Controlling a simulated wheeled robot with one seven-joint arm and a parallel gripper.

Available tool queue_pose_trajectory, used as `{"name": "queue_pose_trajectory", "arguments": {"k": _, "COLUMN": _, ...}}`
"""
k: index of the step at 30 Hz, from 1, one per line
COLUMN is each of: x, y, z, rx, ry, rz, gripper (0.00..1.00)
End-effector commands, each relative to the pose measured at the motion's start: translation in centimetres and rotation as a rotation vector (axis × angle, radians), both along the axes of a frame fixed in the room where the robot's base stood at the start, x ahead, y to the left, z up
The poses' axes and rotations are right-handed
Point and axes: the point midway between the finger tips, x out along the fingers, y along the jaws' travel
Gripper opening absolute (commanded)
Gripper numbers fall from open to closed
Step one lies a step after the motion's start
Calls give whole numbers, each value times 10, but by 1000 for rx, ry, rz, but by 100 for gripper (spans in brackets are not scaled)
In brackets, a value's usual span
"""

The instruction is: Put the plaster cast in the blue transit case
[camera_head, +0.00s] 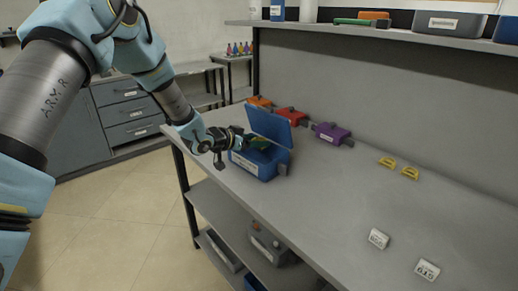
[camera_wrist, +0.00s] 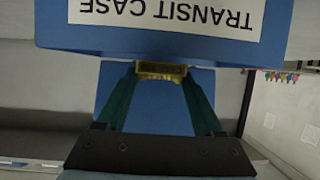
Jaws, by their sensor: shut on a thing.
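The blue transit case (camera_head: 252,165) stands on the bench with its blue lid (camera_head: 270,125) raised. Its label reads upside down in the wrist view (camera_wrist: 165,12). My gripper (camera_head: 260,144) is at the case's opening, in front of the raised lid. In the wrist view its green fingers (camera_wrist: 160,75) are shut on a small dull yellow piece (camera_wrist: 160,70) at the case's rim. Most of this piece is hidden, so I cannot tell for sure that it is the plaster cast, or whether it touches the case.
Orange, red (camera_head: 291,116) and purple (camera_head: 332,133) cases stand behind and right of the blue case. Two yellow pieces (camera_head: 387,162) and two white labelled blocks (camera_head: 378,239) lie farther right. The bench between is clear. A shelf (camera_head: 380,33) runs above the back.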

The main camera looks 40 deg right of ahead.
Motion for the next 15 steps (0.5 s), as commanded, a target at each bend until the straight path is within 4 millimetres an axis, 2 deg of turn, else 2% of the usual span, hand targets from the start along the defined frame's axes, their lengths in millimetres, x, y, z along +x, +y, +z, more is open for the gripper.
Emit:
{"name": "queue_pose_trajectory", "arguments": {"k": 6, "x": -1, "y": -16, "z": 1, "rx": -2, "ry": 1, "rz": -2, "gripper": 11}}
{"name": "queue_pose_trajectory", "arguments": {"k": 8, "x": -1, "y": -15, "z": -14, "rx": 1, "ry": 2, "rz": 0, "gripper": 11}}
{"name": "queue_pose_trajectory", "arguments": {"k": 9, "x": -1, "y": -15, "z": -22, "rx": 2, "ry": 2, "rz": 0, "gripper": 3}}
{"name": "queue_pose_trajectory", "arguments": {"k": 12, "x": -1, "y": -14, "z": -36, "rx": 5, "ry": 1, "rz": -1, "gripper": 0}}
{"name": "queue_pose_trajectory", "arguments": {"k": 15, "x": 0, "y": -13, "z": -40, "rx": 7, "ry": 1, "rz": 0, "gripper": 0}}
